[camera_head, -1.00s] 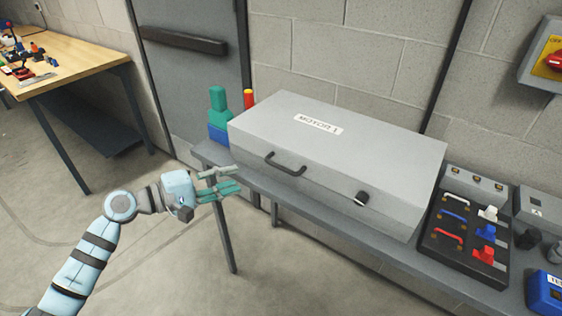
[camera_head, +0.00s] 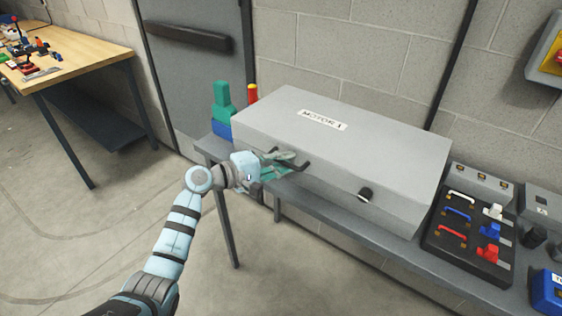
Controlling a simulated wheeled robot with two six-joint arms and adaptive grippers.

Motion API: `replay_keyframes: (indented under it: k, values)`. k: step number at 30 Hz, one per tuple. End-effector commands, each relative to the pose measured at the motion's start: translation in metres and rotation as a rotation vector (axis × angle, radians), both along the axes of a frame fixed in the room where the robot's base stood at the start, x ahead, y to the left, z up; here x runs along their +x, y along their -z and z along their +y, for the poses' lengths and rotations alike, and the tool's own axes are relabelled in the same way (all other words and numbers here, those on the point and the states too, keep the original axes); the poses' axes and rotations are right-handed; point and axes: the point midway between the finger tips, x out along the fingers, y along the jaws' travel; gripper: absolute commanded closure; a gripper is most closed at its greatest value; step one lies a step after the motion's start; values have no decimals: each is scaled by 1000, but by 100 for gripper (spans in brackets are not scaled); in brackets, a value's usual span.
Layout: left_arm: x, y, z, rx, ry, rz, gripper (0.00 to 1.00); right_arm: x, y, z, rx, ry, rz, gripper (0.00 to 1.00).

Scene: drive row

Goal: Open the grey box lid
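The grey box (camera_head: 390,160), labelled MOTOR 1, stands on a narrow grey bench against the wall. Its lid (camera_head: 290,112) is shut. A dark bar handle (camera_head: 305,167) is on the upper front side, left of a black round latch or knob (camera_head: 365,194). My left gripper (camera_head: 286,163) is at the handle, its greenish fingers apart, one higher and one lower. The fingers hide most of the handle, and I cannot tell whether they touch it. My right gripper is not in view.
A wooden table (camera_head: 70,55) is at far left. The floor in front is clear.

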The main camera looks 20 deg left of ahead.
Motion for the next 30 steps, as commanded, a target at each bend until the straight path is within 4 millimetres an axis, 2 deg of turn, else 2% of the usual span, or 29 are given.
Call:
replay_keyframes:
  k: [1, 3, 10, 11, 17, 23, 30]
  values:
    - [0, 0, 0, 0, 0, 0, 93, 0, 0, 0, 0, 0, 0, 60]
    - [0, 0, 1, 0, -1, 0, 100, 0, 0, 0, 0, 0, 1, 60]
    - [0, 0, 1, -1, -2, 0, 100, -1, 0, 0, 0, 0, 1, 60]
    - [0, 0, 9, 1, -3, 1, 100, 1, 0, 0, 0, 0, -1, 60]
    - [1, -9, 3, 5, -5, 12, 100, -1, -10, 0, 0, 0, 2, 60]
    - [7, -38, -2, 29, 0, 73, 100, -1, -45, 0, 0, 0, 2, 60]
    - [31, -94, -11, 92, 5, 225, 100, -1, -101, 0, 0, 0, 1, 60]
